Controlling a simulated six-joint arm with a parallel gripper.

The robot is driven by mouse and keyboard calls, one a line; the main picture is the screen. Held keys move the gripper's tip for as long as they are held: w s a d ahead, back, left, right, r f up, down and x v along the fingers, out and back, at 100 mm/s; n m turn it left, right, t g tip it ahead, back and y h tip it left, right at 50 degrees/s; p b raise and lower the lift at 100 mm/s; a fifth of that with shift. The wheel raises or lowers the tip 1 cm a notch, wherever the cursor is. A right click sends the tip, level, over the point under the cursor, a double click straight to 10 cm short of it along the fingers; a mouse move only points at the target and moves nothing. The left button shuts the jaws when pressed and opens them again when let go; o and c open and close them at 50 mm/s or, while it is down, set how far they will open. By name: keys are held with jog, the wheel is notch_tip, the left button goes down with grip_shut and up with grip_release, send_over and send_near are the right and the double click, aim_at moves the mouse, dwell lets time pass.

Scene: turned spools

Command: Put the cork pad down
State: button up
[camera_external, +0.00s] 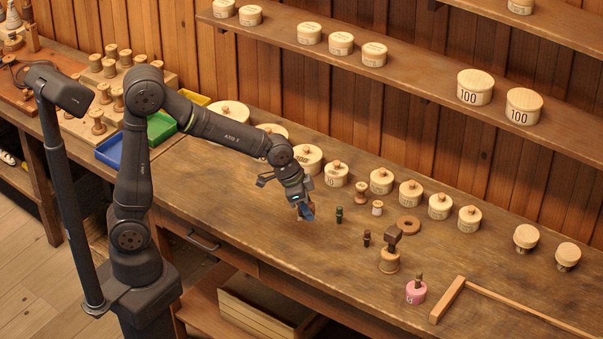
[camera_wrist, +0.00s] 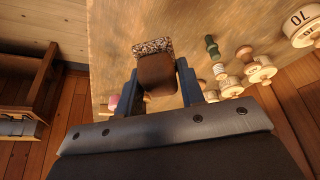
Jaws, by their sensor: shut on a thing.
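The cork pad (camera_wrist: 152,47) is a speckled brown piece at the end of a dark brown block (camera_wrist: 157,75) in the wrist view. My gripper (camera_wrist: 160,88) is shut on this block, one finger on each side. In the external view my gripper (camera_external: 304,211) hangs low over the middle of the workbench (camera_external: 230,190), left of the small green peg (camera_external: 339,215). The pad is mostly hidden there by the fingers. I cannot tell whether it touches the bench top.
Lidded wooden canisters (camera_external: 336,174) line the back of the bench. To the right stand spools (camera_external: 361,193), a brown peg (camera_external: 367,238), a wooden ring (camera_external: 409,225), a block-topped spool (camera_external: 389,262), a pink pot (camera_external: 416,293) and a wooden strip frame (camera_external: 448,300). Bare bench lies front-left.

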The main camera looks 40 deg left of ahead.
jog(key=w+a+n+t+y, duration=0.1)
jog(key=w+a+n, duration=0.35)
jog(key=a, duration=0.95)
jog(key=n+y, duration=0.4)
jog(key=n, duration=0.7)
send_over(166, 173)
jog(key=s, duration=0.2)
jog(key=f, duration=0.7)
jog(key=shift+w+d+f, duration=0.1)
jog(key=shift+w+d, duration=0.1)
jog(key=shift+d, duration=0.1)
jog(key=shift+m, duration=0.25)
jog(key=shift+f, duration=2)
jog(key=o, duration=0.5)
jog(key=shift+f, duration=0.2)
jog(key=o, duration=0.5)
jog(key=shift+c, duration=0.2)
jog(key=shift+r, duration=0.1)
